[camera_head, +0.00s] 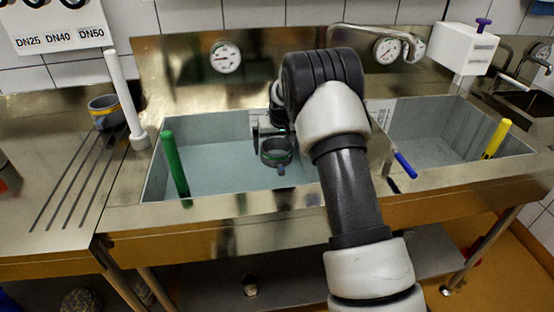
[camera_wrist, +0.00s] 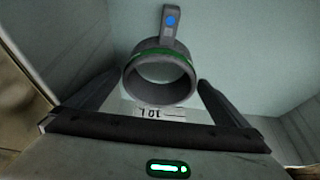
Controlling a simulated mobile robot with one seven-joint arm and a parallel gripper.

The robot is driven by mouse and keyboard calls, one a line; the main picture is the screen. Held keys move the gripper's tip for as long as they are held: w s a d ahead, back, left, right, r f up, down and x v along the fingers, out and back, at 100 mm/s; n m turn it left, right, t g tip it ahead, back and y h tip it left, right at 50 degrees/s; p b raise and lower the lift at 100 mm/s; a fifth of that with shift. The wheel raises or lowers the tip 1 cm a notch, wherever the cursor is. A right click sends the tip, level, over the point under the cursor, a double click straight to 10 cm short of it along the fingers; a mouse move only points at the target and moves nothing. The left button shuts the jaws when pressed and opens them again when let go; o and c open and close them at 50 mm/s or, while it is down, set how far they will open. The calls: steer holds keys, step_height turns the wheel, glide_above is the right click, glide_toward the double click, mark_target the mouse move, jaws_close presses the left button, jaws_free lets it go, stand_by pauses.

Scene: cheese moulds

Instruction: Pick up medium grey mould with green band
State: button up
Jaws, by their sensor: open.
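The grey mould with a green band (camera_head: 277,158) is a short ring with a side handle, inside the left sink basin. In the wrist view the mould (camera_wrist: 160,78) shows its open round mouth, and its handle with a blue dot points up the picture, away from my gripper. My gripper (camera_wrist: 160,88) is open, with one finger on each side of the mould's near part. I cannot tell whether the fingers touch it. In the head view my gripper (camera_head: 273,135) is at the mould, partly hidden by my arm.
The left basin (camera_head: 215,134) has a green stick (camera_head: 175,163) at its front left. A grey mould with a yellow-orange band (camera_head: 104,112) stands on the left drainboard beside a white post (camera_head: 124,100). The right basin (camera_head: 430,130) has blue (camera_head: 405,165) and yellow (camera_head: 497,138) sticks.

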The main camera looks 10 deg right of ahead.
mark_target(276, 153)
steer(key=x, duration=0.5)
steer(key=shift+f+b, duration=0.2)
steer(key=shift+b, duration=0.1)
steer(key=c, duration=0.9)
steer(key=shift+r, duration=0.1)
steer(key=shift+c, duration=0.2)
